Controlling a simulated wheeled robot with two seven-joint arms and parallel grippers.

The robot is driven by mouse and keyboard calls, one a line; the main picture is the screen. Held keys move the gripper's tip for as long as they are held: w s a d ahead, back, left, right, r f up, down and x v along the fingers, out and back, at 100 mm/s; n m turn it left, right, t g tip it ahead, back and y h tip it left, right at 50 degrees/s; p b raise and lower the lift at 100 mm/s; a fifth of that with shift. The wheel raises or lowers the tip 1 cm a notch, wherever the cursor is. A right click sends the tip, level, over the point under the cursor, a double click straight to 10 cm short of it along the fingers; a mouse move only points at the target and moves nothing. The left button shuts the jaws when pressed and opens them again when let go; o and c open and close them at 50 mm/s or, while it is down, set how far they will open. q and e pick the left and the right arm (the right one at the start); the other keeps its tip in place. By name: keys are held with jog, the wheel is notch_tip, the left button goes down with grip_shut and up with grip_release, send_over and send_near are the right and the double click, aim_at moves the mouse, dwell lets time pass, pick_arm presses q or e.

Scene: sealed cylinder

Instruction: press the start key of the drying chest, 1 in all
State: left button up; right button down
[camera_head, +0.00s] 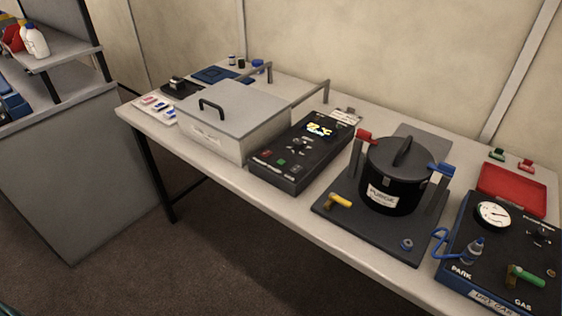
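The drying chest seems to be the pale grey box (212,143) with a flat lid and a black handle (211,106), left of centre on the bench. Its lid looks shut. A black control box (313,163) stands against its right side. The labels are too small to read, so I cannot tell which key is start. Neither of my grippers is in view.
A black lidded pot marked PURGE (391,194) stands on a dark plate (345,221) right of the control box. A gas panel with a gauge (493,214) and a red tray (512,187) are at the far right. The bench's front edge (250,189) is clear.

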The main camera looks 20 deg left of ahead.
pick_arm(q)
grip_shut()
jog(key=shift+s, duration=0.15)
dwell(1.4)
